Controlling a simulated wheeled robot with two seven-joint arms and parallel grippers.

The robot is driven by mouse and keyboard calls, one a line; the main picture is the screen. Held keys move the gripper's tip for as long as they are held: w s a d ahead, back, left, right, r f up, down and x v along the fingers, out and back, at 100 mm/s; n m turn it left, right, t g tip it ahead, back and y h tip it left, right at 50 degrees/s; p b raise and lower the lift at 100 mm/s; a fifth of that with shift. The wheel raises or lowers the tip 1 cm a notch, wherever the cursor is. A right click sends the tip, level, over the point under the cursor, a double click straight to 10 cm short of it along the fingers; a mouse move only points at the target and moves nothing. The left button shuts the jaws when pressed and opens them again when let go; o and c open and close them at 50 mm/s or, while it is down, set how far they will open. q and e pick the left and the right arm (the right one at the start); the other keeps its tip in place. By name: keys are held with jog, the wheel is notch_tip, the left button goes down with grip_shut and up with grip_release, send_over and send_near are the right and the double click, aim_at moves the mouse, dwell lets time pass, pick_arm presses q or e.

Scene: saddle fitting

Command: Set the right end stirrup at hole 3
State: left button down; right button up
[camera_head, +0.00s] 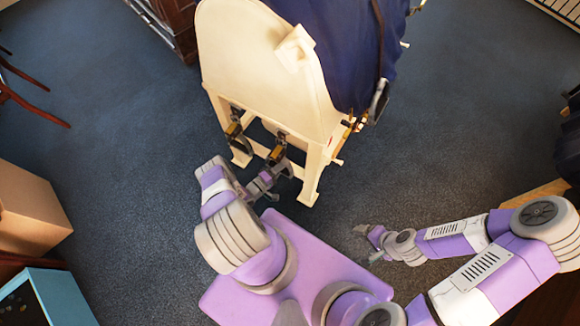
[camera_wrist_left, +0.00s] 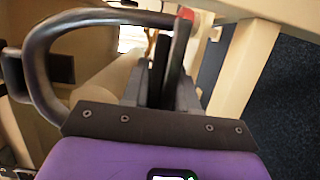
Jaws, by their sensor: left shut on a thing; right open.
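The right end stirrup (camera_wrist_left: 38,65), a dark curved loop, fills the upper left of the left wrist view, its top bar running to the fingers. My left gripper (camera_wrist_left: 165,75) is shut on it. In the head view my left gripper (camera_head: 276,165) is under the right part of the cream end panel (camera_head: 255,65), at the lower end of a short hanging strap (camera_head: 281,138). The holes are too small to make out. My right gripper (camera_head: 366,233) is open and empty, low over the carpet, apart from the stand.
Another stirrup hangs on a strap at the left of the end (camera_head: 236,130). A grey stirrup (camera_head: 379,101) hangs against the dark blue cover (camera_head: 340,45). Cream stand legs (camera_head: 312,178) flank the left gripper closely. A cardboard box (camera_head: 30,210) stands far left. Open carpet lies right.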

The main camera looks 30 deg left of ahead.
pick_arm(q)
jog(key=c, duration=1)
grip_release()
jog(key=shift+o, duration=0.2)
jog(key=shift+s, duration=0.1)
jog(key=v, duration=0.7)
jog(key=shift+s, duration=0.25)
jog(key=shift+s+f, duration=0.1)
